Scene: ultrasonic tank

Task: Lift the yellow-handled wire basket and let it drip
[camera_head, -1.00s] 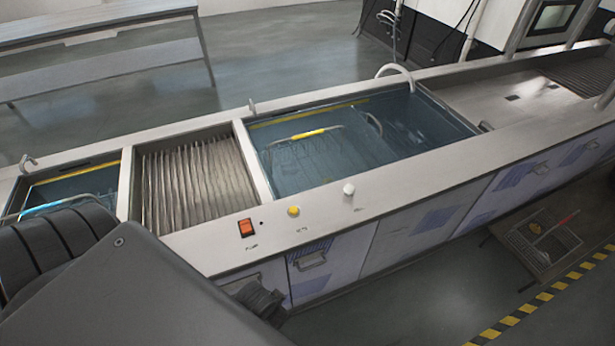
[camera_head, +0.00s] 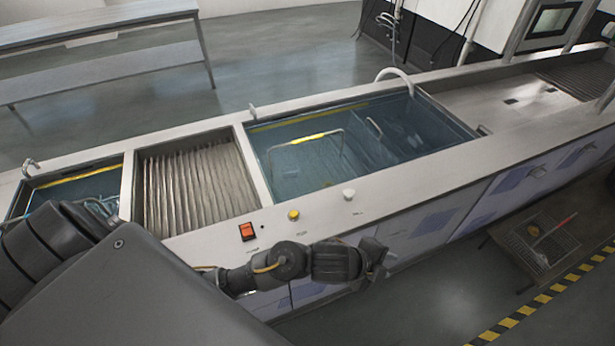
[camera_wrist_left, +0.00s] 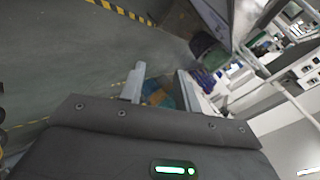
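The yellow-handled wire basket (camera_head: 315,137) sits in the large water-filled tank (camera_head: 262,190) in the head view. Its yellow grip and pale handle frame show; its lower wires are faint under the water. My left gripper (camera_head: 380,264) is outside the tank, in front of the counter's front panels, lower right of the basket and well apart from it. In the left wrist view its two fingers (camera_wrist_left: 158,92) stand apart with nothing between them. My right gripper is not in view.
A ribbed drain section (camera_head: 195,180) lies left of the tank. A smaller tank (camera_head: 80,185) is partly hidden by my left arm. An orange switch (camera_head: 247,231), a yellow button (camera_head: 293,215) and a white knob (camera_head: 349,194) stand on the front ledge. A low rack (camera_head: 540,245) stands at right.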

